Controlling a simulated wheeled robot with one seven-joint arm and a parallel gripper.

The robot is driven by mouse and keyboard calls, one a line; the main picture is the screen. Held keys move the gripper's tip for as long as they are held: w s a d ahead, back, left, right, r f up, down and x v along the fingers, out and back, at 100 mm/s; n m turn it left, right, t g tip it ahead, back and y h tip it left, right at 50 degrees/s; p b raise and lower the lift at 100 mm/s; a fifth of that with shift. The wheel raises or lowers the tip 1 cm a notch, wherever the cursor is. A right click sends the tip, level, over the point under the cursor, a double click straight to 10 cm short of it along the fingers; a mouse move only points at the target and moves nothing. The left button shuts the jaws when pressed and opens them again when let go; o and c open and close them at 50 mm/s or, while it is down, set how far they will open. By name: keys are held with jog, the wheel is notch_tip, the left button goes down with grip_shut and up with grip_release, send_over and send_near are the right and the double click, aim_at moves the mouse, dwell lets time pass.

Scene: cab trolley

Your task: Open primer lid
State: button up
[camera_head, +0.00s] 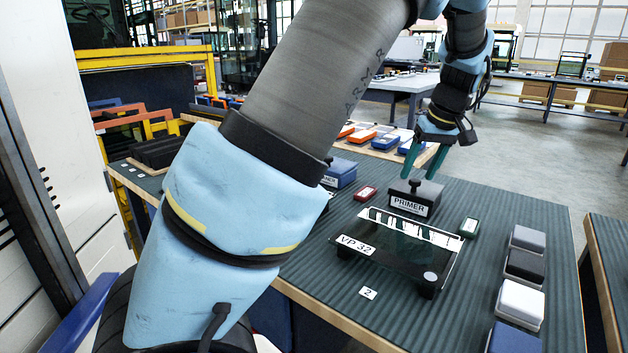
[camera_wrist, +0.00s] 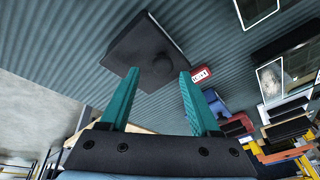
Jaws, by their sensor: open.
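The primer box (camera_head: 408,205) is a dark box with a white PRIMER label, standing on the ribbed dark table top. Its dark lid (camera_wrist: 140,42) lies on top and looks closed. A round knob (camera_head: 415,183) stands up from the lid and shows in the wrist view (camera_wrist: 165,68). My gripper (camera_head: 420,176) is open and points down at the box. In the wrist view my two teal fingertips (camera_wrist: 159,74) are apart, with the knob in line with the gap between them. I cannot tell whether the tips are level with the knob or still above it.
A glass panel labelled VP 32 (camera_head: 385,258) sits in front of the box. A small red case (camera_head: 366,193) lies to the left and a small dark green one (camera_head: 469,227) to the right. Several blocks (camera_head: 520,300) line the right edge.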

jog(key=shift+s+a+f+t+h+b, duration=0.15)
jog(key=shift+s+f+t+h+b, duration=0.2)
jog(key=shift+b, duration=0.85)
jog(key=shift+s+a+f+t+h+b, duration=0.15)
jog(key=shift+f+t+b, duration=0.3)
jog(key=shift+b, duration=0.75)
jog(key=w+p+v, duration=0.1)
jog(key=v, duration=1)
jog(key=a+f+m+g+p, duration=0.1)
jog(key=a+f+p, duration=0.3)
jog(key=a+p, duration=0.6)
jog(key=shift+a+f+g, duration=0.2)
jog(key=shift+a+g, duration=0.6)
jog(key=shift+a, duration=5.45)
jog(key=shift+s, duration=0.1)
